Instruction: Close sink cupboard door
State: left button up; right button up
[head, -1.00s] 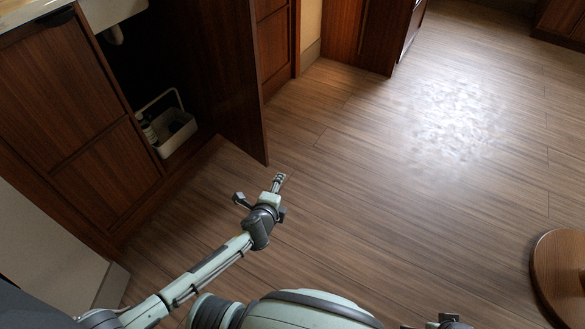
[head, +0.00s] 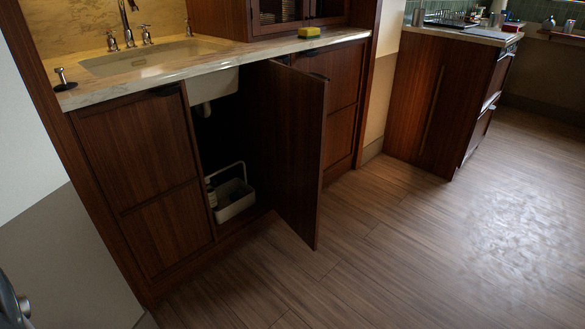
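The sink cupboard door (head: 300,150) is dark brown wood and stands open, swung out into the room from its right side. The dark cupboard inside (head: 220,135) is exposed under the sink (head: 150,60). A white caddy (head: 234,199) with a handle and a bottle sits on the cupboard floor. Neither gripper shows in the head view now. A small grey rounded part, which looks like mine, shows at the lower left edge.
A closed cupboard front (head: 145,180) stands left of the opening. The marble counter (head: 190,73) runs above, with a yellow sponge (head: 309,31). Another cabinet (head: 440,105) stands at the right. The wooden floor (head: 400,260) before the door is clear.

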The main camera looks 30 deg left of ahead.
aim_at(297, 100)
jog(key=i+l+u, duration=0.1)
jog(key=u, duration=1.2)
jog(key=i+l+u, duration=0.15)
jog(key=l+u, duration=0.7)
jog(key=l, duration=0.2)
jog(key=l+u, duration=0.35)
jog(key=l, duration=0.75)
jog(key=k, duration=0.05)
